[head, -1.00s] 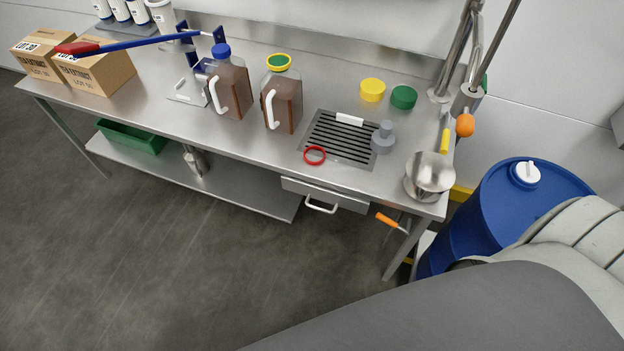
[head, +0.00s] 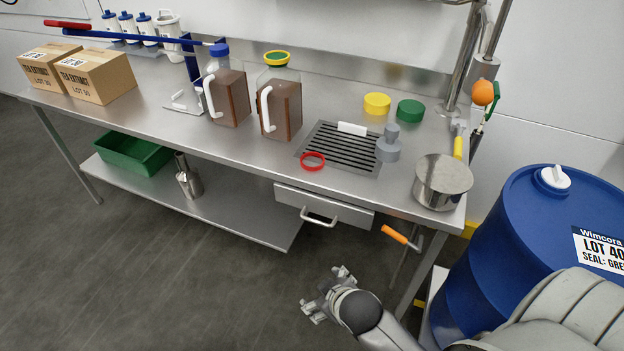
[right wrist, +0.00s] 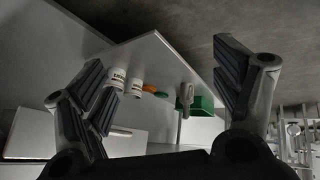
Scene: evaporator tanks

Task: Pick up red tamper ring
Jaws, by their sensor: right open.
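The red tamper ring (head: 312,161) lies flat at the front left edge of the black slatted drain grate (head: 343,155) on the steel bench. My right gripper (head: 322,293) is in the lower middle of the head view, in front of the bench and lower in the picture than the drawer. It is apart from the ring. In the right wrist view its two fingers (right wrist: 165,95) are spread wide with nothing between them. The ring cannot be made out in the right wrist view. My left gripper is not in view.
Two brown jugs (head: 280,110) stand left of the grate. A grey stopper (head: 388,148), a steel pot (head: 442,182), and yellow (head: 377,103) and green (head: 410,110) lids stand around its right side. A drawer (head: 322,207) and an orange-handled tool (head: 396,234) are at the bench front. A blue drum (head: 510,250) stands right.

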